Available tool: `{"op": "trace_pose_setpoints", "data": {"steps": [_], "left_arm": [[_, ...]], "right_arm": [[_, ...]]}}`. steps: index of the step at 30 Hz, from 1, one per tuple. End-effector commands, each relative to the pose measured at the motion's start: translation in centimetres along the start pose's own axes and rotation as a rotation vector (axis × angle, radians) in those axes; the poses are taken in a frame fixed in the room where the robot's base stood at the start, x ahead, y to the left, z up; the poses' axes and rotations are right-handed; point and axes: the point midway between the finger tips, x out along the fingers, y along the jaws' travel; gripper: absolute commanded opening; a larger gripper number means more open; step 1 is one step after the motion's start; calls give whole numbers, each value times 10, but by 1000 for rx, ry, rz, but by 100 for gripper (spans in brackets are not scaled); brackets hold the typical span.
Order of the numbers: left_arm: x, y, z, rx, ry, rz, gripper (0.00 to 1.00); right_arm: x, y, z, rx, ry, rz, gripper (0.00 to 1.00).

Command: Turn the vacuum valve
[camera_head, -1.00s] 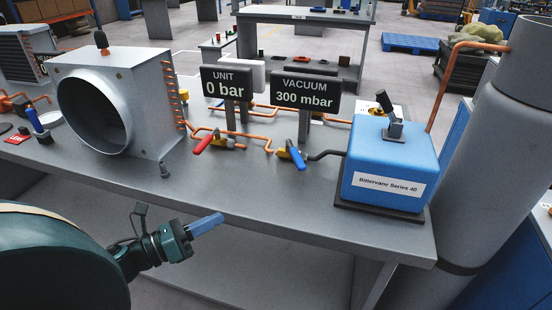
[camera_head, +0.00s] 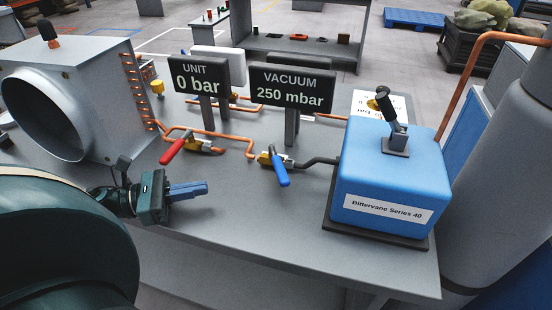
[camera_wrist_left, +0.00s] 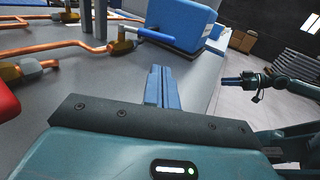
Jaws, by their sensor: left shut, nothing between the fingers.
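The vacuum valve with a blue lever (camera_head: 280,169) and brass body (camera_head: 266,155) sits on the copper pipe in front of the VACUUM sign (camera_head: 291,88), which reads 250 mbar. The lever points toward the bench front. In the left wrist view the blue lever (camera_wrist_left: 157,35) lies beyond my fingers. My left gripper (camera_head: 203,188) is shut and empty, left of the lever and apart from it. Its blue fingers (camera_wrist_left: 157,72) are together in the wrist view. My right gripper (camera_wrist_left: 232,80) shows small at the right of that view; its jaw state is unclear.
A red-lever valve (camera_head: 172,151) sits close behind my left gripper, below the UNIT sign (camera_head: 199,83) reading 0 bar. The blue pump (camera_head: 390,183) stands right of the vacuum valve. A grey duct unit (camera_head: 88,85) stands left. The bench top between gripper and blue lever is clear.

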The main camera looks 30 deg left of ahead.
Motion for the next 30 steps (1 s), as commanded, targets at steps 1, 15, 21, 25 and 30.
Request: {"op": "trace_pose_setpoints", "data": {"steps": [1,15,21,25,30], "left_arm": [[-1,0,0,10,3,-4,0],[62,0,4,23,2,-12,0],[103,0,3,23,3,-10,0],[123,-1,2,22,4,-10,0],[136,-1,1,20,4,-9,0]], "right_arm": [[0,0,0,0,0,0,36],[-6,-3,-2,-9,-17,0,36],[-8,-3,-1,-23,-29,4,36],[-10,-3,-6,-31,-29,5,36],[-10,-2,-8,-43,-28,6,36]]}}
